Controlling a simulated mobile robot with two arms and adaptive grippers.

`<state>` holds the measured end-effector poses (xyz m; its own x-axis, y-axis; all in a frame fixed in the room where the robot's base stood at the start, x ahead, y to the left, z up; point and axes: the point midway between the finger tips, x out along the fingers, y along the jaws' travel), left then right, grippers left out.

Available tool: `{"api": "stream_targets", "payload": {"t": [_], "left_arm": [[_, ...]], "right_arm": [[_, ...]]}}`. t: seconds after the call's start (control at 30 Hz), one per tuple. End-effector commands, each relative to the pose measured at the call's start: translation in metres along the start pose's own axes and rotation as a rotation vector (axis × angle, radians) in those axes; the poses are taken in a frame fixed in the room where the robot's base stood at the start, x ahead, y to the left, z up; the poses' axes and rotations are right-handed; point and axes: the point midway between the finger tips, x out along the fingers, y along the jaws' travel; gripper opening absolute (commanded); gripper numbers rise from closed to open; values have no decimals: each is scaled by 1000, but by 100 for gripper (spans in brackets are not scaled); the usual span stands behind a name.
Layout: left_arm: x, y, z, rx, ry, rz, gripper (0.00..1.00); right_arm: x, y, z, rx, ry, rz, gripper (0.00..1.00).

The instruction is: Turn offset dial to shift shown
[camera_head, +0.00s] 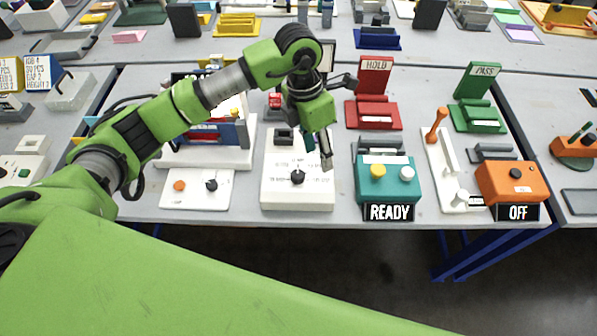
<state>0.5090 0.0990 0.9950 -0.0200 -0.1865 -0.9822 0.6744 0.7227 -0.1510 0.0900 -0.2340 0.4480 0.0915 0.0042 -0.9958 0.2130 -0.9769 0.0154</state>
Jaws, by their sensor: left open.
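A black dial (297,178) sits on the front of a white box (283,203) in the middle of the table's near edge. A light mark shows above the dial, and small print around it is too small to read. A second small black knob (211,185) is on the white plotter panel (195,201) to the left, beside an orange button. I cannot tell by label which is the offset dial. My left gripper (325,137) hangs over the white box, its fingers apart and empty. A lower fingertip appears just right of and above the dial; contact cannot be told. My right gripper is not in view.
A teal box (387,188) with a READY sign is close on the right. Beyond it are a white lever panel (447,190) and an orange box (512,182) marked OFF. The plotter (207,132) stands behind my left forearm. Red HOLD (375,77) and green PASS (476,82) stands are behind.

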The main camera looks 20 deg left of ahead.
Motion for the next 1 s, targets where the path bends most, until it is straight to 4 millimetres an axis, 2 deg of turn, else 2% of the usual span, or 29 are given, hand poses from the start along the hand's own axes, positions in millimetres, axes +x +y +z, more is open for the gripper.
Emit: {"api": "stream_targets", "payload": {"t": [0.03,0.1,0.27,0.47,0.8,1.0], "left_arm": [[-7,18,-8,-14,40,62,42],[-14,35,-18,-30,83,120,42],[-13,47,-26,-42,115,158,42],[17,49,-30,-42,117,152,42],[86,59,-36,-41,113,151,42],[110,64,-39,-40,111,153,42]], "right_arm": [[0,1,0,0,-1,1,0],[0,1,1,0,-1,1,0],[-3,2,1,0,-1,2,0],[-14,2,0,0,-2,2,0],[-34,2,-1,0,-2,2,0],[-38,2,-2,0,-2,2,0]]}}
